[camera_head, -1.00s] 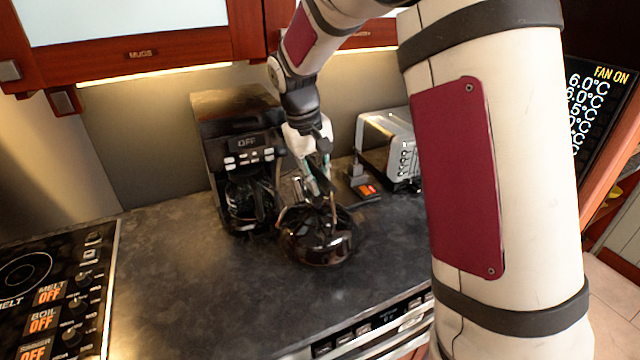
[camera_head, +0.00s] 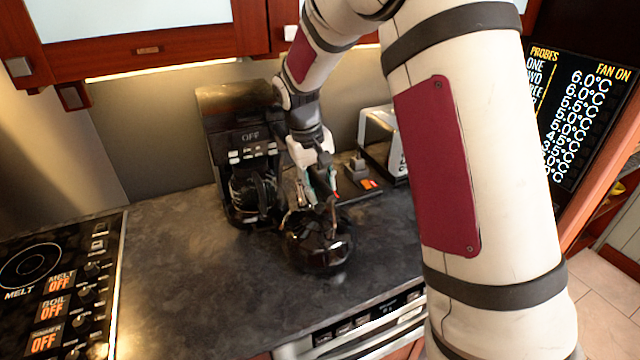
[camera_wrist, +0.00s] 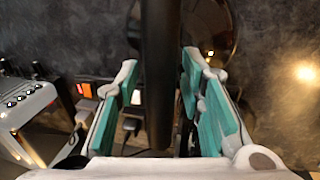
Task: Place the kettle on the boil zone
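The dark, glossy kettle (camera_head: 322,254) is on or just above the counter, in front of the coffee maker. I cannot tell whether its base touches the counter. My gripper (camera_head: 318,203) is over the kettle. Part of the kettle also shows beyond the handle, at the top. The stovetop (camera_head: 60,235) is at the far left, with a control labelled BOIL (camera_head: 52,307) reading OFF. The boil zone itself cannot be made out.
The coffee maker (camera_head: 245,135) stands close behind and left of the kettle. A toaster (camera_head: 378,140) and a small dark item with an orange light (camera_head: 362,172) stand behind right. The counter (camera_head: 190,265) between kettle and stovetop is clear. Wooden cabinets (camera_head: 160,58) hang above.

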